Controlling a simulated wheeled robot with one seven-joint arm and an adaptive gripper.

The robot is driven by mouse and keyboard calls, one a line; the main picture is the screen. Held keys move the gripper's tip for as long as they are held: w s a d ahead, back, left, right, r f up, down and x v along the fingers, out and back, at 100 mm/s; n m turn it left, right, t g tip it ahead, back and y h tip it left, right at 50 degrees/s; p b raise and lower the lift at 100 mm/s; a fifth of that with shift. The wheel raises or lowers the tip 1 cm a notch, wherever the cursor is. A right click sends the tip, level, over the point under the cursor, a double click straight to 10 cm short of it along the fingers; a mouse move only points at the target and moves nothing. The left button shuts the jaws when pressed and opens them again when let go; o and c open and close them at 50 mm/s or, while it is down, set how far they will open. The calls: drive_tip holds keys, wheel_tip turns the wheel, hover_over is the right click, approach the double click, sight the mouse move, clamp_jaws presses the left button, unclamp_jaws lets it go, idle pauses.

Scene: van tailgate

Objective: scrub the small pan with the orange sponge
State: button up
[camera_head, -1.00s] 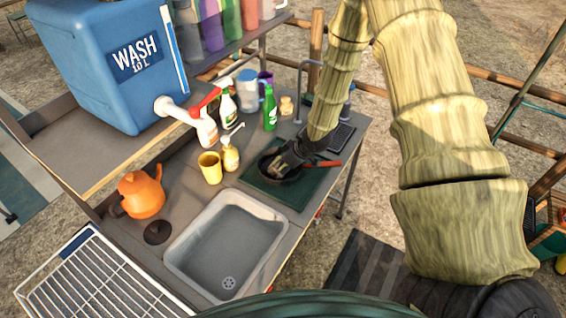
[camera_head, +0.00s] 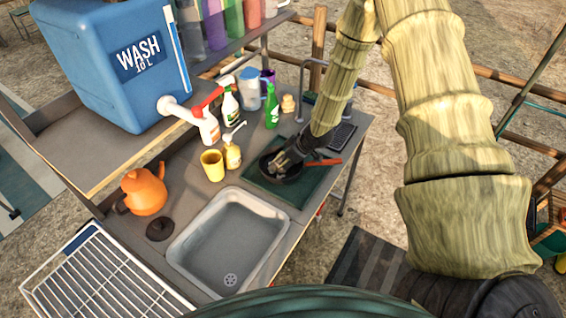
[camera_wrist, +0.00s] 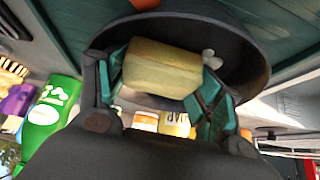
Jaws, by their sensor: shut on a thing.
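The small dark pan (camera_head: 289,177), with an orange-red handle (camera_head: 325,163), sits on a dark green mat (camera_head: 309,187) at the right of the counter. My gripper (camera_head: 282,159) reaches down into the pan from the upper right. In the wrist view my gripper (camera_wrist: 160,85) is shut on a block-shaped sponge (camera_wrist: 162,66), which looks pale yellow here rather than orange. The sponge is over the inside of the pan (camera_wrist: 252,62). I cannot tell whether it touches the pan's floor. A pale mark shows inside the pan beside it.
A grey sink (camera_head: 230,237) lies left of the mat. A yellow cup (camera_head: 212,165), a pump bottle (camera_head: 232,155) and a green bottle (camera_head: 271,106) stand behind the mat. An orange kettle (camera_head: 144,190) and a drying rack (camera_head: 92,275) are farther left.

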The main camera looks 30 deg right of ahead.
drive_tip(key=shift+w+d, duration=0.3)
drive_tip(key=shift+r, duration=0.1)
drive_tip(key=shift+r+p, duration=0.2)
drive_tip(key=shift+p, duration=0.1)
drive_tip(key=shift+r+p, duration=1.95)
drive_tip(key=shift+r, duration=0.75)
drive_tip(key=shift+r, duration=0.1)
drive_tip(key=shift+r, duration=1.4)
drive_tip(key=shift+a, duration=0.1)
